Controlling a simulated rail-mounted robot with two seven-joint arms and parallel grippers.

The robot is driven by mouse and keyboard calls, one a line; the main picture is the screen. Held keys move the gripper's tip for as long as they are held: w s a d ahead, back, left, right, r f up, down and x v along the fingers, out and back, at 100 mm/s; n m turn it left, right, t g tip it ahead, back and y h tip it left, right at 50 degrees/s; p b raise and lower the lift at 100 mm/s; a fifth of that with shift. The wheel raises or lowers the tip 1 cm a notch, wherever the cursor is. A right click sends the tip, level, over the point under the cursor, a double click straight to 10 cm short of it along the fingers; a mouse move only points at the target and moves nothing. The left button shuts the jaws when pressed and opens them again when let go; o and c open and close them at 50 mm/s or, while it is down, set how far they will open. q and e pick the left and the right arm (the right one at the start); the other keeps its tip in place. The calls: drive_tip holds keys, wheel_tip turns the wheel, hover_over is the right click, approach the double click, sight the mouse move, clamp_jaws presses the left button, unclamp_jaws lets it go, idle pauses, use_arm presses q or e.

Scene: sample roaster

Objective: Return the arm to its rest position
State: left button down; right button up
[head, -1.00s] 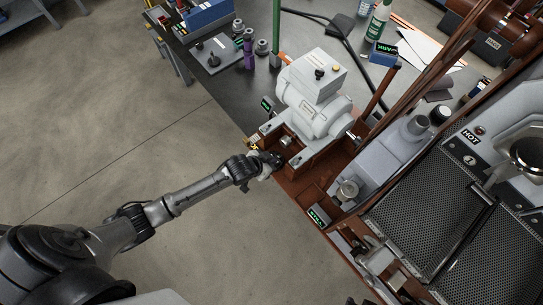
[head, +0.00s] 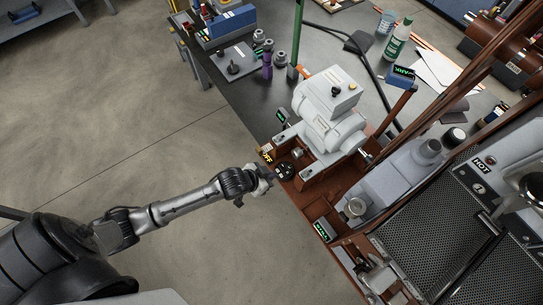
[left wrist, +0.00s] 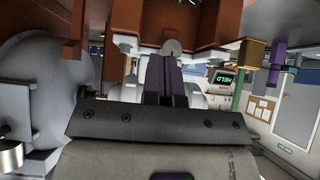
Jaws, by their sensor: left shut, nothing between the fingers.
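My left arm reaches in from the left in the head view. Its gripper (head: 263,180) is shut and empty, just left of the brown machine base. A round black knob (head: 285,170) sits on that base close to the fingertips, beside a small yellow label (head: 265,155). A narrow gap seems to separate fingertips and knob. In the left wrist view the dark fingers (left wrist: 166,75) are together with nothing between them. My right gripper is in neither view.
The grey motor unit (head: 329,112) stands on the brown base (head: 318,205), with the perforated trays (head: 420,250) to its right. The dark bench (head: 245,100) lies behind. Open floor (head: 120,120) surrounds my left arm on the left. A green "HELD" display (left wrist: 222,78) shows in the left wrist view.

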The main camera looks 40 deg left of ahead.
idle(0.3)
use_arm(q)
drive_tip(key=s+a+r+m+g+y, duration=0.1)
drive_tip(key=s+a+r+g+y, duration=0.2)
drive_tip(key=s+r, duration=0.45)
drive_tip(key=s+d+f+n+g, duration=0.1)
drive_tip(key=s+d+n+g, duration=0.15)
drive_tip(key=s, duration=1.05)
wheel_tip(320, 180, up, 29)
drive_tip(key=p, duration=2.8)
drive_tip(key=shift+w+d+f+p, duration=0.2)
drive_tip(key=shift+w+p, duration=0.1)
drive_tip(key=shift+p, duration=0.1)
